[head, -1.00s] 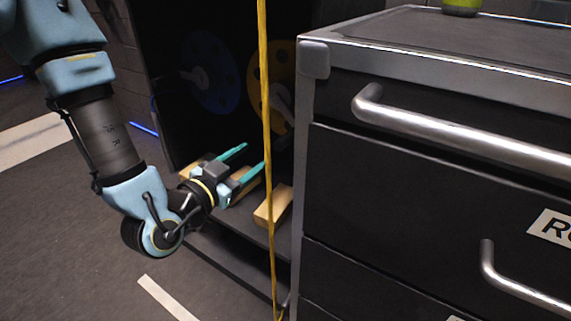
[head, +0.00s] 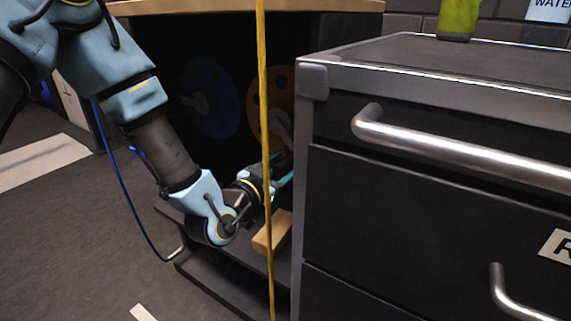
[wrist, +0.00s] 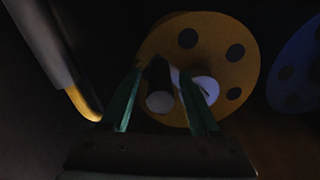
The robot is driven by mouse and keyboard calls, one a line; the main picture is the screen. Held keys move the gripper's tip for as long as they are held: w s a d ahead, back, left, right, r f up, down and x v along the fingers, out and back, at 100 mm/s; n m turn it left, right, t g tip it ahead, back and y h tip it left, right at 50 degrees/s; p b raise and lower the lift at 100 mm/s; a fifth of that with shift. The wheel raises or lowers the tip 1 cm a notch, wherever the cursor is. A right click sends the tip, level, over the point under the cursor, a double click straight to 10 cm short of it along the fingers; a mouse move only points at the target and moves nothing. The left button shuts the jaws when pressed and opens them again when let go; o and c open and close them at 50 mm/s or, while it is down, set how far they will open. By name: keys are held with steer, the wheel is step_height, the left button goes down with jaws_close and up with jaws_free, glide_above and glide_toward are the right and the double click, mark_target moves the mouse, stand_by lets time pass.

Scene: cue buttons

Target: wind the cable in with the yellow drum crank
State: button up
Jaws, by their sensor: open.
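The yellow drum (head: 283,92) is a holed disc inside the dark recess, partly hidden behind the yellow cable (head: 264,140) and the cabinet edge. Its pale crank (head: 281,122) shows at its lower part. In the wrist view the yellow drum (wrist: 218,62) faces me, with a whitish crank knob (wrist: 160,102) in front of it. My gripper (head: 283,168) is open inside the recess, low in front of the yellow drum. In the wrist view its teal fingers (wrist: 162,75) lie either side of the knob. I cannot tell whether they touch it.
A blue drum (head: 212,98) is left of the yellow one. A wooden block (head: 272,232) lies below my gripper. The dark cabinet (head: 400,210), with protruding handles, bounds the right. A blue cable (head: 121,192) hangs left of my arm. Open floor is at left.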

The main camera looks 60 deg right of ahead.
jaws_close()
stand_by(0.6)
stand_by(0.9)
